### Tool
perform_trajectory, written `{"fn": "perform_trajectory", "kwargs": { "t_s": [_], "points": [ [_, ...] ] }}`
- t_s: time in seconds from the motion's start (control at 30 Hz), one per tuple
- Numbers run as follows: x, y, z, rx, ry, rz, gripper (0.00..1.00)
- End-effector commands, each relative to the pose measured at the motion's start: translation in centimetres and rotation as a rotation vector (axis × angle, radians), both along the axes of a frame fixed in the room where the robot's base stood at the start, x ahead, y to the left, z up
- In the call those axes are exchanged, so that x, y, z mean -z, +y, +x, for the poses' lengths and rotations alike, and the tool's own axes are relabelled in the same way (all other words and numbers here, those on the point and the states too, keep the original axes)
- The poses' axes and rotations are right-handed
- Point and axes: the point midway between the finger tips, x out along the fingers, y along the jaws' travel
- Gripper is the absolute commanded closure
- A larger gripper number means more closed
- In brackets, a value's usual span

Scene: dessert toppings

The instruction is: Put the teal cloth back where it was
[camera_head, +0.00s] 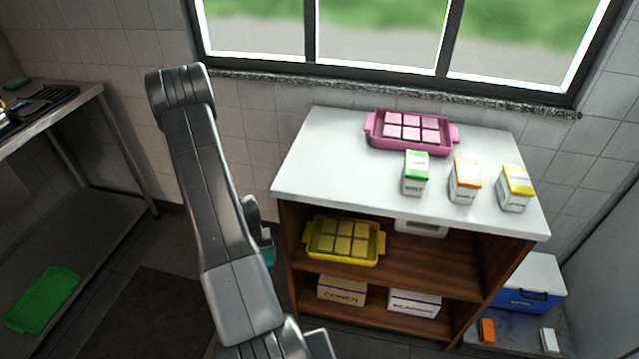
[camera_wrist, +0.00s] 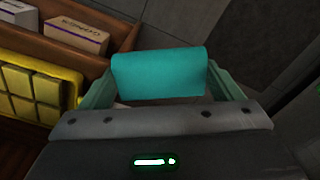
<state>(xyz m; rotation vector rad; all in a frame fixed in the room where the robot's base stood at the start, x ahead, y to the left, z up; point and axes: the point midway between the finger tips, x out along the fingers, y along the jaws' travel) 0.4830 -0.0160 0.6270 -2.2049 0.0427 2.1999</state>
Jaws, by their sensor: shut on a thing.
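The teal cloth (camera_wrist: 160,73) is held between the two fingers of my gripper (camera_wrist: 165,85), as the wrist view shows. My gripper is shut on it. In the head view a small bit of the teal cloth (camera_head: 268,257) shows beside my arm, just left of the wooden shelf unit. My arm hides most of the gripper and cloth there. In the wrist view the cloth is above the floor, to the right of the shelf unit's edge.
The shelf unit (camera_head: 460,264) holds a yellow tray (camera_head: 312,247) and boxes (camera_head: 341,291). Its white top (camera_head: 320,150) bears a pink tray (camera_head: 381,143) and three cartons (camera_head: 415,174). A metal table (camera_head: 60,118) stands left, with a green tray (camera_head: 42,299) below. A blue cooler (camera_head: 528,300) stands right.

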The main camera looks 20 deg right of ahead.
Motion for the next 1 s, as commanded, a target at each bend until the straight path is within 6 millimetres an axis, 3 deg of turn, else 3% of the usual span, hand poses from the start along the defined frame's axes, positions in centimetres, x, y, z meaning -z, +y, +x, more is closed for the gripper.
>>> {"fn": "perform_trajectory", "kwargs": {
  "t_s": [0.27,0.8,1.0],
  "points": [
    [-7.7,-4.5,-2.1,0.107,-0.005,0.0,0.36],
    [-25.8,-15.4,-7.2,0.364,-0.007,0.0,0.36],
    [-31.1,-18.5,-8.7,0.439,-0.003,-0.001,0.36]
  ]
}}
